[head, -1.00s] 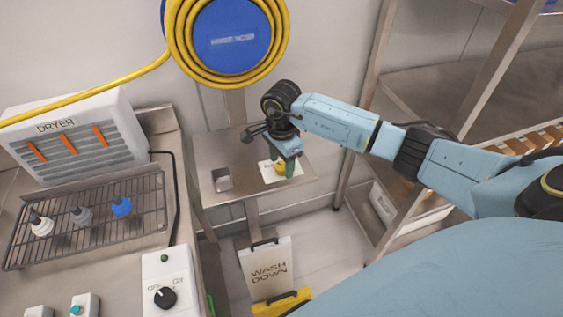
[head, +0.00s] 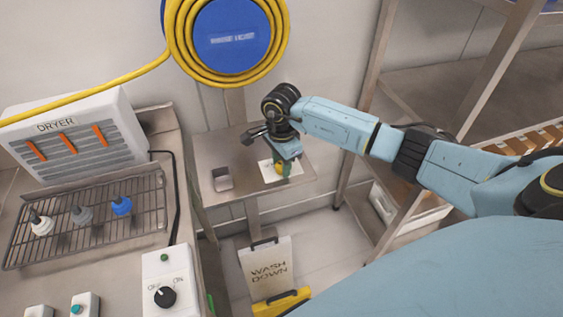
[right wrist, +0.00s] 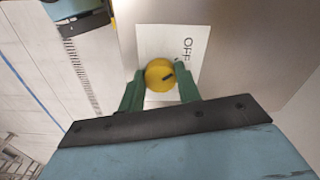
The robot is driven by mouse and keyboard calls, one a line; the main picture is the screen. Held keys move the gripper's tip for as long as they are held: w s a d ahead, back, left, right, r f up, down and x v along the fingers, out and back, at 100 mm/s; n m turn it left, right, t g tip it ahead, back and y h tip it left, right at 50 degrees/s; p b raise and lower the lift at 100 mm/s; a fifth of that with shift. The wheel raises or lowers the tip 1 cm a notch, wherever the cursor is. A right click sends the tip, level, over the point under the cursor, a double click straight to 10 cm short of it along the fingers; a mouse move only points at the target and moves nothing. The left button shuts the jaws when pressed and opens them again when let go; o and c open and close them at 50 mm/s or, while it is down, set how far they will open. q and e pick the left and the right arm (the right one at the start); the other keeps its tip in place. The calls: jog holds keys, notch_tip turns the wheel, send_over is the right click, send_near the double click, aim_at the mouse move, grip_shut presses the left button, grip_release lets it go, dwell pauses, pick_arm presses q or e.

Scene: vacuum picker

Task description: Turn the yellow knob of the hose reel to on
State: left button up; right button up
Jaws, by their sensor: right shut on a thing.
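The yellow knob (head: 281,168) sits on a white label plate (head: 267,173) on a small steel shelf under the hose reel (head: 226,36). In the right wrist view the round knob (right wrist: 160,75) has a dark mark on its upper right part. The word OFF shows on the plate (right wrist: 185,45) beside it; the rest of the lettering is hidden or out of view. My right gripper (head: 285,167) is shut on the knob, with a green finger (right wrist: 160,80) on each side. My left gripper is not in view.
A small open metal box (head: 221,179) stands on the steel shelf (head: 208,150) left of the plate. The dryer (head: 65,140), a wire rack (head: 90,225) and an OFF/ON switch box (head: 168,275) are at the left. A shelving frame (head: 375,100) stands at the right.

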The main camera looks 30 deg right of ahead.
jog(key=m, duration=0.3)
jog(key=shift+m+b, duration=0.3)
jog(key=shift+m, duration=0.1)
jog(key=m, duration=0.3)
jog(key=shift+w+m, duration=0.1)
jog(key=shift+m, duration=0.2)
jog(key=m, duration=0.4)
jog(key=shift+d, duration=0.1)
jog(key=shift+m, duration=2.1)
jog(key=o, duration=1)
jog(key=shift+c, duration=0.2)
